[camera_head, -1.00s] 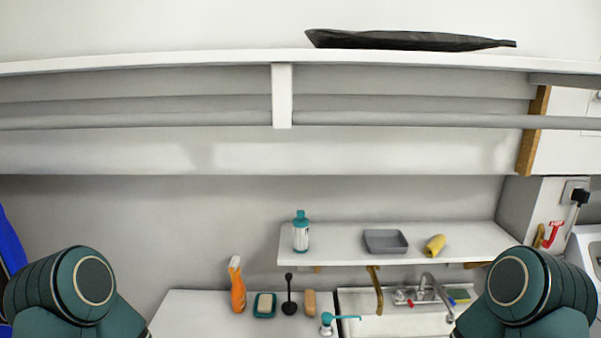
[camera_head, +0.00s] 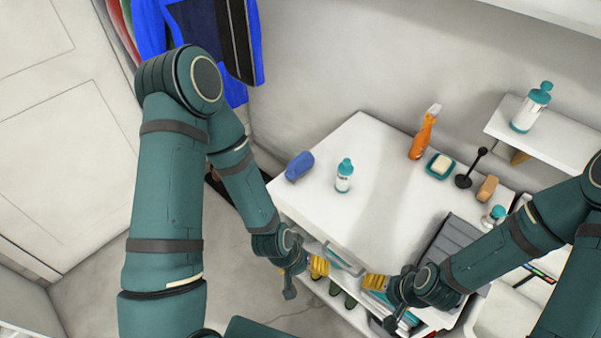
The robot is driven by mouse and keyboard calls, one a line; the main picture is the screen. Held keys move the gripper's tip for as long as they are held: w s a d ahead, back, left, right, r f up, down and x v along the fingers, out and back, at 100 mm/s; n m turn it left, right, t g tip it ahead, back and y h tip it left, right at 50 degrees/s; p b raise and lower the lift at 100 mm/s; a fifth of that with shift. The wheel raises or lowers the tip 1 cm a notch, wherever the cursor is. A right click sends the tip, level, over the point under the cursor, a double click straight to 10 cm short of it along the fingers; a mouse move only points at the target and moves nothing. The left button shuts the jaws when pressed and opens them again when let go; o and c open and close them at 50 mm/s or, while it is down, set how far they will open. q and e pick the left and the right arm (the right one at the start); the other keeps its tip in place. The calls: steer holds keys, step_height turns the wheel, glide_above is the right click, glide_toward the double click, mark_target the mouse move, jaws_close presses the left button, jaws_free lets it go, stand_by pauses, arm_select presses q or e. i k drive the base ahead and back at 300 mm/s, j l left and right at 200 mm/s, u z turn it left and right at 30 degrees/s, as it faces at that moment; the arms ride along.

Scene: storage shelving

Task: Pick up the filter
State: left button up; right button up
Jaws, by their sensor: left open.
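I cannot tell for sure which thing is the filter. A blue rounded cylinder (camera_head: 299,165) lies on the left end of the white counter (camera_head: 325,210). Two yellow ribbed things show near the counter's front edge, one beside my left gripper (camera_head: 318,266) and one left of my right gripper (camera_head: 377,282). My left gripper (camera_head: 290,291) is open, low in front of the counter, apart from the blue cylinder. My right gripper (camera_head: 391,322) is in front of the lower shelf, small and partly hidden by its own wrist, so its jaws are unclear.
A white bottle with a teal cap (camera_head: 344,177) stands on the counter. Farther right are an orange spray bottle (camera_head: 423,134), a soap dish (camera_head: 440,166), a black plunger-like thing (camera_head: 471,168) and a brown brush (camera_head: 487,188). Dark green bottles (camera_head: 342,296) sit below. The counter's middle is clear.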

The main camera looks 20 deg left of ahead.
mark_target(344, 170)
steer(key=u, duration=0.2)
steer(key=i+j, duration=0.2)
steer(key=j, duration=0.15)
steer(key=i+j+z, duration=0.1)
steer(key=i+j, duration=0.25)
steer(key=j, duration=0.3)
steer(key=i+j+z, duration=0.1)
steer(key=j, duration=0.25)
steer(key=i+z, duration=0.1)
steer(key=z, duration=1.75)
